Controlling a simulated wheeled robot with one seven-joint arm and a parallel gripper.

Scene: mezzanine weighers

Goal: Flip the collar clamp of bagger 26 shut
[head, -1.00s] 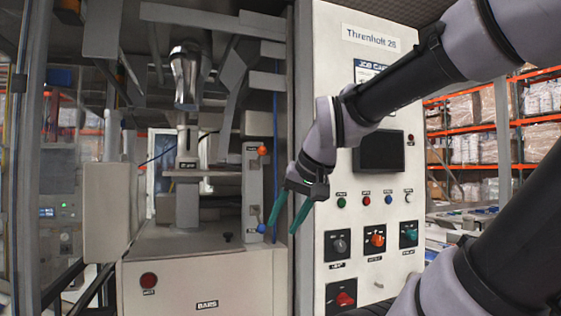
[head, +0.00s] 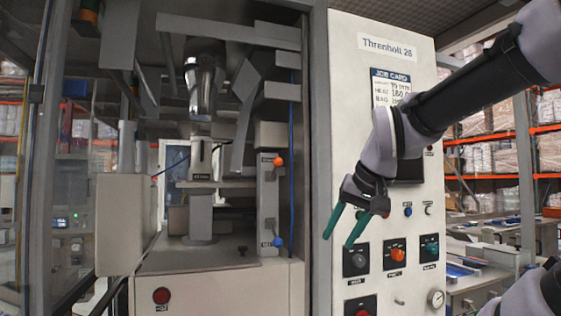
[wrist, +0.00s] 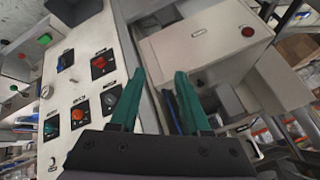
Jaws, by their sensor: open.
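The bagger's control cabinet (head: 345,150) has a name plate (head: 387,46) reading "Threnholt" and a number that looks like 26 or 28. Left of it, inside the machine bay, a shiny metal spout (head: 200,85) hangs above a pale upright block (head: 200,160) on a post. A bracket beside it carries an orange knob (head: 278,161) above and a blue knob (head: 278,242) below. I cannot tell which part is the collar clamp. My gripper (head: 339,241) has teal fingers, open and empty, before the cabinet's left side, right of the bay. In the wrist view its fingers (wrist: 160,75) point toward the bay.
Knobs and buttons, including an orange selector (head: 397,255), are close beside my gripper. A pale base box (head: 215,290) with a red button (head: 161,296) juts out below the bay. Grey angled bars (head: 245,115) crowd around the spout. A pale box (head: 122,222) stands at the bay's left.

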